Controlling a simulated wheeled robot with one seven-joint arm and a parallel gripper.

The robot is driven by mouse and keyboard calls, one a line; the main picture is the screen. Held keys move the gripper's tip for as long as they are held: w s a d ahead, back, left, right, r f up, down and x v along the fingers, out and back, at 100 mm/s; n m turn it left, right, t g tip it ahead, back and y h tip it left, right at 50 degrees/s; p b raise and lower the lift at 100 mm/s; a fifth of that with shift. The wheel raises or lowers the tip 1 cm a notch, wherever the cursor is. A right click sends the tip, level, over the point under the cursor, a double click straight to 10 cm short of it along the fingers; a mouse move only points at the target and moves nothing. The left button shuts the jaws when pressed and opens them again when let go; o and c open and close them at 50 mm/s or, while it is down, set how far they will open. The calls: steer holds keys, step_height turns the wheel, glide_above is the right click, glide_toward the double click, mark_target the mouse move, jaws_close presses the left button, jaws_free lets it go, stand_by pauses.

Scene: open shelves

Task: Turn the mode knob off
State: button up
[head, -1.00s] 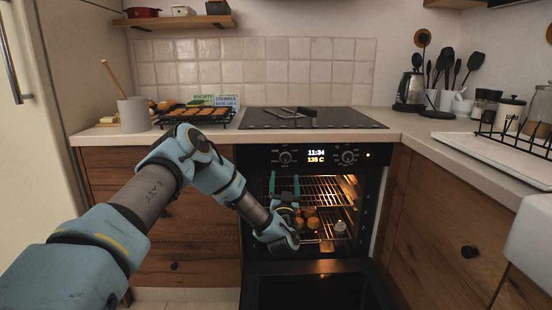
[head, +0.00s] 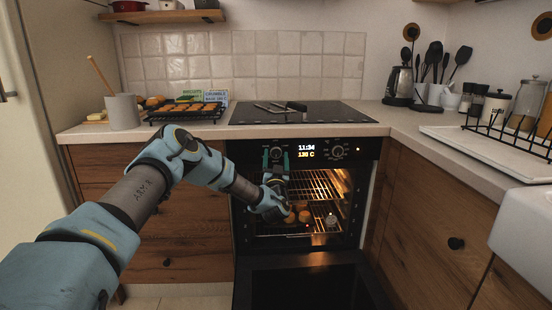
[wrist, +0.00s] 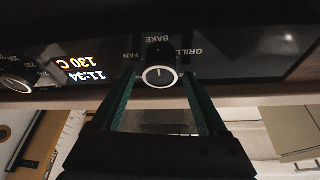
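The mode knob (wrist: 159,76) is round and dark with a pale ring. In the wrist view, which looks upside down, it sits by the words BAKE, FAN and GRILL, its white mark towards BAKE. In the head view it is the left knob (head: 276,153) on the oven's black panel. My gripper (wrist: 160,82) is open, its two green fingers on either side of the knob with gaps showing. In the head view my gripper (head: 275,157) is in front of this knob; whether it touches the panel I cannot tell.
The oven door (head: 306,286) hangs open below my arm. Food glows on the oven rack (head: 318,185). The worktop edge (head: 300,131) is just above the panel.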

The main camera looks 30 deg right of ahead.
jaws_close()
stand_by(0.4)
steer(key=shift+n+y+b, duration=0.3)
steer(key=shift+n+b, duration=0.1)
steer(key=shift+n, duration=0.1)
